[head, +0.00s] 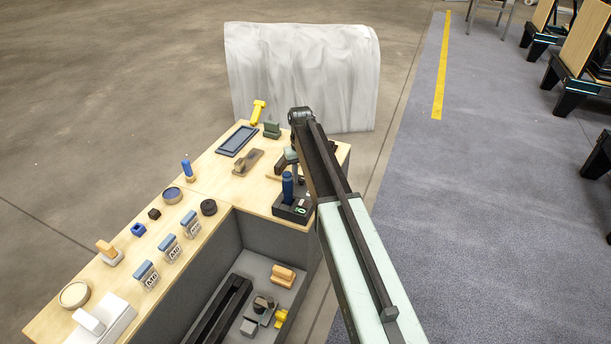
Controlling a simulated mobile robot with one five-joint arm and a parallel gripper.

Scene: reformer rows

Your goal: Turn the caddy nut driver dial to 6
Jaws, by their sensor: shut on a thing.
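A dark caddy (282,209) stands near the right edge of the wooden bench top. A blue-handled driver (288,186) stands upright in it, and a small green-and-white mark (301,211) shows on its front right. My gripper (296,174) points down at the back of the caddy, just behind and right of the blue handle. It is shut on a small part there, apparently the nut driver dial. That part is mostly hidden by the fingers and my arm. No dial number or pointer can be read.
A lower grey shelf (262,266) holds loose parts. A white draped block (302,75) stands behind.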

